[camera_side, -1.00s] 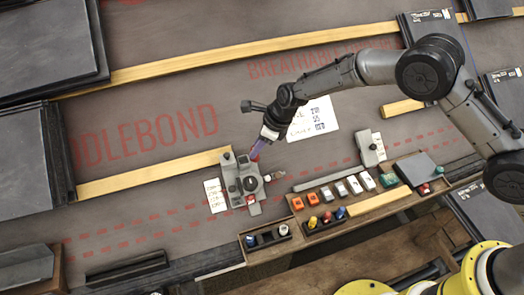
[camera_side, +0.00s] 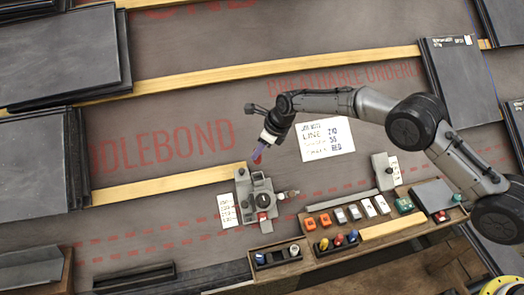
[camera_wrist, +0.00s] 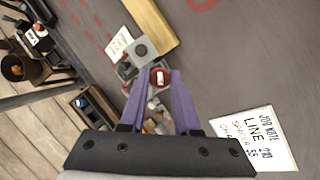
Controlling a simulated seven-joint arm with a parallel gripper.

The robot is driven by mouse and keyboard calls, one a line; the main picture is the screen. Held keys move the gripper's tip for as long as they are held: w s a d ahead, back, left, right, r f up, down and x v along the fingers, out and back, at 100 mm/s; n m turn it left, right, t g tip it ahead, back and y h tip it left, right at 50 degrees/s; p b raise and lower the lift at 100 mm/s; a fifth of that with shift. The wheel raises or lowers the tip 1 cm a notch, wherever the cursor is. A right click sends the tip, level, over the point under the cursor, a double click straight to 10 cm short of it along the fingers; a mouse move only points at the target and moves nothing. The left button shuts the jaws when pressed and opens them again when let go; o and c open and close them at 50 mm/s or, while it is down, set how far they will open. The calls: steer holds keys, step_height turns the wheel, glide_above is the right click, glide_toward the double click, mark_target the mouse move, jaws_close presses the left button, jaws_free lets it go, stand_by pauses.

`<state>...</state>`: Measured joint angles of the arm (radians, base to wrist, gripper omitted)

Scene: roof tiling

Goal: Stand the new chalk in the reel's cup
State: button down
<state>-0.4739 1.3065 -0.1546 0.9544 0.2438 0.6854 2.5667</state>
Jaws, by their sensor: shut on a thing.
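My gripper (camera_side: 262,150), with purple fingers, is shut on a small red piece of chalk (camera_side: 257,159). In the wrist view the red chalk (camera_wrist: 160,78), with a pale mark on its end, sits between the fingertips of my gripper (camera_wrist: 163,80). The grey reel (camera_side: 262,203) stands on the dark membrane below the gripper in the side view. The chalk is apart from it in that view. In the wrist view part of the reel (camera_wrist: 130,68) shows just beyond and left of the fingers. I cannot clearly pick out the cup.
A job note (camera_side: 326,139) lies right of the gripper. A wooden tray (camera_side: 375,228) with coloured blocks and bottles lies right of the reel. A small dark holder (camera_side: 276,256) stands below it. A wooden batten (camera_side: 165,186) runs left of the reel. Membrane above the reel is clear.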

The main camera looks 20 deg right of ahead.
steer(key=shift+f, duration=5)
steer(key=shift+f, duration=0.2)
steer(key=c, duration=0.9)
jaws_free()
steer(key=shift+o, duration=0.2)
steer(key=shift+r, duration=0.1)
steer(key=shift+r, duration=0.9)
steer(key=o, duration=0.5)
steer(key=shift+o, duration=0.2)
steer(key=shift+s+a, duration=0.1)
